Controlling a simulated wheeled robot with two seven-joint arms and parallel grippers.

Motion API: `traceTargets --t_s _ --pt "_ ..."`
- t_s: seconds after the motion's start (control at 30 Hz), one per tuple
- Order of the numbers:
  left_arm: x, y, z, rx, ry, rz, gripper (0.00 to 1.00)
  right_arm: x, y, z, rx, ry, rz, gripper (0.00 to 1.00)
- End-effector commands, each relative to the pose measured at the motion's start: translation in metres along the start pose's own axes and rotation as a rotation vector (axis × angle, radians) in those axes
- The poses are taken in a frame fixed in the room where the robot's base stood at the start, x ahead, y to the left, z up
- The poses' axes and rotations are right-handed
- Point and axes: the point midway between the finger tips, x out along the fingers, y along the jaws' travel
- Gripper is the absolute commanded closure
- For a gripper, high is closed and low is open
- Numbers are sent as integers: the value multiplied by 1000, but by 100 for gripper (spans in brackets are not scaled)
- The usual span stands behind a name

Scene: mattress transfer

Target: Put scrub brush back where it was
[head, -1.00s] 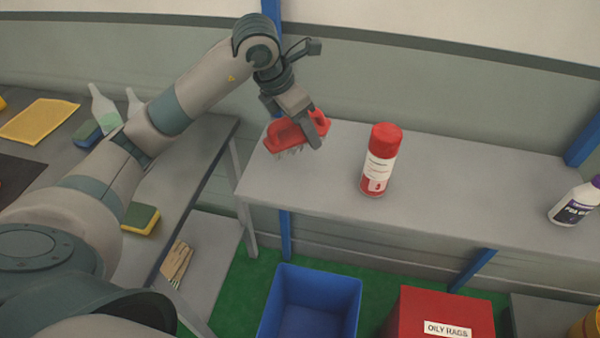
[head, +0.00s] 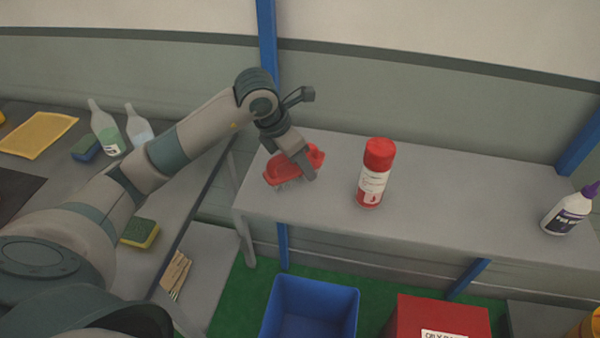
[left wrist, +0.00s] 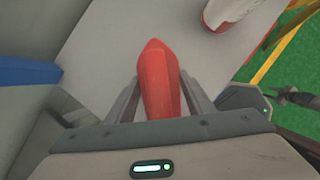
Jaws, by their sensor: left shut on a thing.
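The red scrub brush (head: 283,172) is at the left end of the grey table (head: 430,195), bristles downward, at or just above the tabletop; I cannot tell whether they touch. My left gripper (head: 309,174) is shut on the brush's handle from above. In the left wrist view the brush's red handle (left wrist: 158,80) sits between the two fingers of my left gripper (left wrist: 160,95). My right gripper is in neither view.
A red spray can (head: 373,175) stands just right of the brush. A white bottle with a purple cap (head: 567,212) stands at the table's right. Below are a blue bin (head: 312,310) and a red oily rags bin (head: 440,315).

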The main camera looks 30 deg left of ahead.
Motion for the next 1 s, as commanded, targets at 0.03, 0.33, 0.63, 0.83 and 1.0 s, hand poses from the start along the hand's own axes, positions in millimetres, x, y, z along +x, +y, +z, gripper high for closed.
traceTargets --t_s 0.03,0.33,0.63,0.83,1.0 --pt "0 0 0 0 0 0 73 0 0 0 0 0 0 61" --pt "22 0 -10 -2 3 -2 73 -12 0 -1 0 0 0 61" --pt "38 0 -16 1 0 0 73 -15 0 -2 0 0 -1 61" --pt "39 0 -16 1 0 1 73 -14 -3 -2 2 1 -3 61" --pt "40 0 -17 1 0 0 36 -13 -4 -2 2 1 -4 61"
